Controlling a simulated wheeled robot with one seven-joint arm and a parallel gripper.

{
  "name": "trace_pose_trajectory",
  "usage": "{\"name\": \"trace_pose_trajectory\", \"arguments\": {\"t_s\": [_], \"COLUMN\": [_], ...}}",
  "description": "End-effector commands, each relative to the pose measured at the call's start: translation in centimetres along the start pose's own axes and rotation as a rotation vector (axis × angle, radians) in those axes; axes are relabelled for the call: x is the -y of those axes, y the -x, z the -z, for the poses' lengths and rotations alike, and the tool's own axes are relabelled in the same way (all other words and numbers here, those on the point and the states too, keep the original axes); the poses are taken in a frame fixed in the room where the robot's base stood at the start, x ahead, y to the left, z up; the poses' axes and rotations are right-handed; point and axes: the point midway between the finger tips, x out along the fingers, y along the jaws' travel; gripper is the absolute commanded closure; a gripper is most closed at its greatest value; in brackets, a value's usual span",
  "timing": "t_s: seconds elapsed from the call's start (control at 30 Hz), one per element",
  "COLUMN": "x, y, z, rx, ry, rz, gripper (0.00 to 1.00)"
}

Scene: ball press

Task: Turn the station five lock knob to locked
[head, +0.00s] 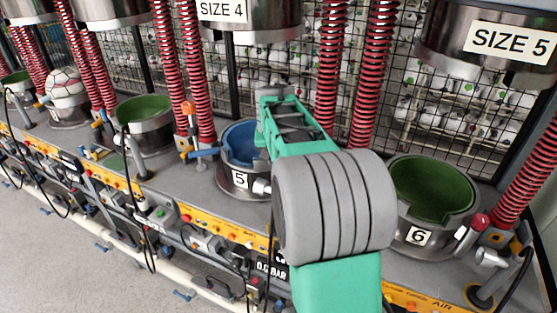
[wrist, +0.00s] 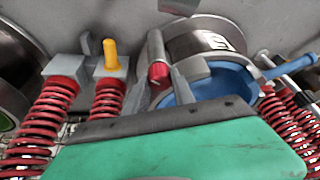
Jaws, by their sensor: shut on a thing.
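The station five cup (head: 235,180), with the label 5 and a blue inside, stands left of my arm in the head view. It also shows upside down in the wrist view (wrist: 205,38). The lock knob (wrist: 159,72), a silver cylinder with a red end, is beside the cup rim. My gripper (wrist: 165,86) is shut on this knob, with one grey finger on each side. In the head view my arm hides the fingertips and the red end; a silver end (head: 262,187) shows left of the arm. I cannot tell whether the knob is at locked.
The station six cup (head: 415,240) stands right of my arm, with its own red-ended knob (head: 480,221). Red springs (head: 366,80) rise behind my arm. A blue lever (head: 203,153) sits left of station five. A yellow-topped post (wrist: 110,54) stands near the gripper in the wrist view.

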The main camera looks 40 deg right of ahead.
Motion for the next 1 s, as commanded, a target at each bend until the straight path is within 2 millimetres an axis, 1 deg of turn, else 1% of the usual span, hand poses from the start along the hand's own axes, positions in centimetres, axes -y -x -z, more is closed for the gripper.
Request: {"name": "trace_pose_trajectory", "arguments": {"t_s": [0.2, 0.23, 0.47, 0.77, 0.87, 1.0], "x": [0.0, 0.0, 0.0, 0.0, 0.1, 0.0], "y": [0.1, 0.1, 0.1, 0.3, 1.6, 4.5], "z": [0.1, 0.1, 0.0, 0.0, 0.1, 0.1], "rx": [-0.001, -0.001, -0.001, -0.002, -0.004, -0.006], "ry": [0.001, 0.001, 0.001, 0.001, 0.002, 0.002], "rz": [0.001, 0.001, 0.001, 0.001, 0.002, 0.002], "gripper": [1.00, 0.68, 0.49, 0.48, 0.48, 0.48]}}
